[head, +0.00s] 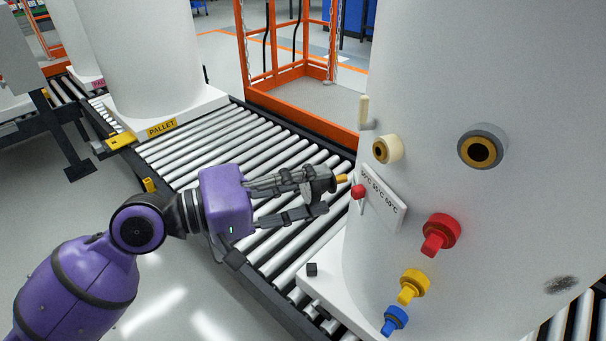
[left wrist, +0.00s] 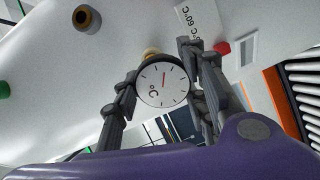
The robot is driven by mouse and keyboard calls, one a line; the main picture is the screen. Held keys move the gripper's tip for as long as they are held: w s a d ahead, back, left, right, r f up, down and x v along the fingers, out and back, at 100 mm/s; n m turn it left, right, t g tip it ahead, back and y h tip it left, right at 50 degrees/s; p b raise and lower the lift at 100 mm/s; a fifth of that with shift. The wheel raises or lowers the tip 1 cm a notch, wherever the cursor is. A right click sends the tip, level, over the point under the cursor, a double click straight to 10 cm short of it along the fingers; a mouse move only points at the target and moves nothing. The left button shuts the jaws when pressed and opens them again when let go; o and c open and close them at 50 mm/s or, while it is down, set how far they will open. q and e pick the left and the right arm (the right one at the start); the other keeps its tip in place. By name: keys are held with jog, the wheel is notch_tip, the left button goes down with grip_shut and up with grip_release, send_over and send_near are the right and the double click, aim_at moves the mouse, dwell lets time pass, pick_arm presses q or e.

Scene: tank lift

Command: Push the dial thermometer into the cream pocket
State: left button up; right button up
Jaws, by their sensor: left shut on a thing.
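My left gripper (head: 318,190) is shut on the dial thermometer (head: 319,181), holding it above the conveyor beside the tank. Its brass stem (head: 342,178) points right, toward the tank wall. In the left wrist view the white round dial (left wrist: 162,84) with a red needle sits between the fingers, facing the camera. The cream pocket (head: 388,149), a cream ring with a dark-centred brass bore, sticks out of the tank to the upper right of the stem tip. The stem is outside the pocket and apart from it. My right gripper is out of view.
A grey pocket (head: 482,148) is further right on the tank (head: 520,60). A temperature plate (head: 383,198) with a red knob (head: 358,191) is close to the gripper. Red (head: 440,234), yellow (head: 413,285) and blue (head: 394,320) fittings stick out below. Conveyor rollers (head: 215,135) run behind.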

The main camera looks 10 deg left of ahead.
pick_arm(q)
jog(key=shift+w+a+r+t, duration=0.25)
jog(key=shift+a+r+t, duration=0.15)
jog(key=shift+r, duration=0.25)
jog(key=shift+w+a+r, duration=0.1)
jog(key=shift+w+r, duration=0.05)
jog(key=shift+r, duration=0.2)
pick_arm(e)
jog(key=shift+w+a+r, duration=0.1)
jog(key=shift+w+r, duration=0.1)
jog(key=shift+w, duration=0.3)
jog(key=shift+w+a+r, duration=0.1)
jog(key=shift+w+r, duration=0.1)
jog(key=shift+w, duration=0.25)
pick_arm(q)
jog(key=shift+r+n+p, duration=0.15)
jog(key=shift+n+p, duration=0.15)
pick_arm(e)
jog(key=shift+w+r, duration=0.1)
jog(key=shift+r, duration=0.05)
